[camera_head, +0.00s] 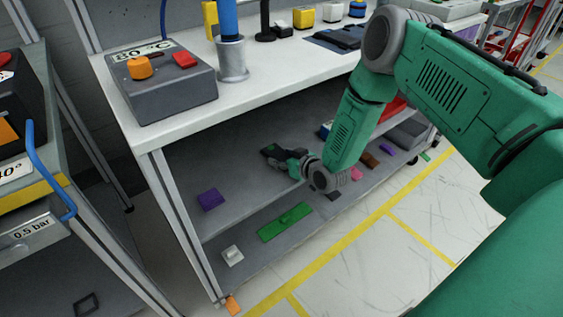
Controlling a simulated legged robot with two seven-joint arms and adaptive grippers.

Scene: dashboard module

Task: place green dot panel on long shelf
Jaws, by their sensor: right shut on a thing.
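My right gripper (282,160) reaches in under the white tabletop, over the grey long shelf (245,170). It is shut on a small dark panel (268,150) that shows some green at the fingertips. The gripper hides part of this panel, and a dot on it is too small to make out clearly. I cannot tell whether the panel touches the shelf. My left gripper is not in view.
A purple block (210,199) lies on the shelf to the left. A green plate (285,222) and a white piece (232,255) lie lower down near the front. The white tabletop (270,93) hangs above, with a grey control box (168,85) on it.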

